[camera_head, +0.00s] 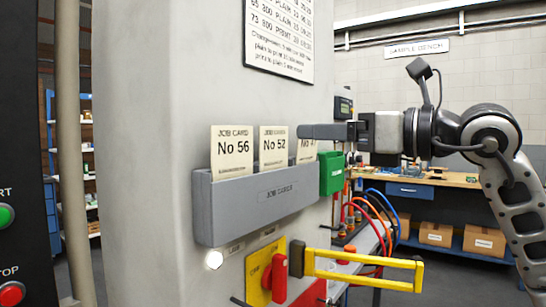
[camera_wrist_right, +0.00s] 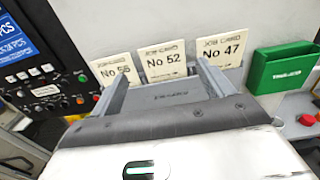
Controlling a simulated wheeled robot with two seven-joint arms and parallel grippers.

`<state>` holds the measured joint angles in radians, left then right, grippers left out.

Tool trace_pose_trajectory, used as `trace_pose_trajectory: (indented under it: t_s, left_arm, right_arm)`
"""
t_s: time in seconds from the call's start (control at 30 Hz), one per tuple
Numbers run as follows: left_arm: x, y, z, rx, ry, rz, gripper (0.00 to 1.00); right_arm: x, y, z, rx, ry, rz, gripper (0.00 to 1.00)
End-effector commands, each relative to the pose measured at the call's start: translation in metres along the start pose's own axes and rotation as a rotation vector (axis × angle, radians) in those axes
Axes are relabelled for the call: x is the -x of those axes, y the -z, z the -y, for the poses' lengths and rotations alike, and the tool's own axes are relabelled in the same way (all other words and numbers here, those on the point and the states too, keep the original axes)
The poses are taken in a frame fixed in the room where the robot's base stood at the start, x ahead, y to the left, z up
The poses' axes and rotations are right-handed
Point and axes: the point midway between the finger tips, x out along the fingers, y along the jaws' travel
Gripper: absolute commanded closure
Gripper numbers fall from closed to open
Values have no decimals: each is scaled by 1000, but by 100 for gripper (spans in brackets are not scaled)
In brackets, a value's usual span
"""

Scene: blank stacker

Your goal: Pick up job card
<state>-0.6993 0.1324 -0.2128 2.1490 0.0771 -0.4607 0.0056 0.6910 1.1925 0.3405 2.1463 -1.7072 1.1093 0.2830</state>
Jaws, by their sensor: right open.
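Three cream job cards stand upright in a grey wall holder labelled "JOB CARDS" (camera_head: 250,200): No 56 (camera_head: 232,150), No 52 (camera_head: 273,148) and No 47 (camera_head: 307,146). In the head view, No 47 is partly hidden by my right gripper (camera_head: 303,131), which reaches in from the right. The right wrist view shows this gripper (camera_wrist_right: 165,70) open and empty, its fingers spread on either side of card No 52 (camera_wrist_right: 162,61). There, card No 56 (camera_wrist_right: 115,68) is at the left and No 47 (camera_wrist_right: 222,48) at the right. I cannot tell the exact gap to the cards. My left gripper is not in view.
A green box (camera_head: 332,173) is right beside the holder. Below are a yellow panel with a red switch (camera_head: 280,278) and a protruding yellow handle (camera_head: 365,270). A control panel with buttons (camera_head: 8,215) is at the left. A bench (camera_head: 440,180) stands behind.

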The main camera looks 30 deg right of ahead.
Motion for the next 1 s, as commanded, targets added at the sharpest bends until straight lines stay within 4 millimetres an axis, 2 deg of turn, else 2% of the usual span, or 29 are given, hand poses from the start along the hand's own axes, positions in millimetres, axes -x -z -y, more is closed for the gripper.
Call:
trace_pose_trajectory:
  t_s: [0.1,0.33,0.47,0.6,0.73,0.93,1.0]
  left_arm:
    - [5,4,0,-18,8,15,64]
    - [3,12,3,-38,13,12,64]
    - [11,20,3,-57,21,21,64]
    - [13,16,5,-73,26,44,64]
    - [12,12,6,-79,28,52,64]
    - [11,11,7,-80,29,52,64]
    - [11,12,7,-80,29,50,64]
  right_arm:
    - [-19,-4,0,-2,-2,1,20]
    - [-35,-2,0,-2,-3,1,20]
    - [-54,-5,0,-3,-5,0,20]
    - [-73,-3,1,-3,-4,1,20]
    - [-81,-1,1,0,-2,2,20]
    - [-81,1,1,1,-1,1,20]
    - [-81,1,1,1,-1,1,39]
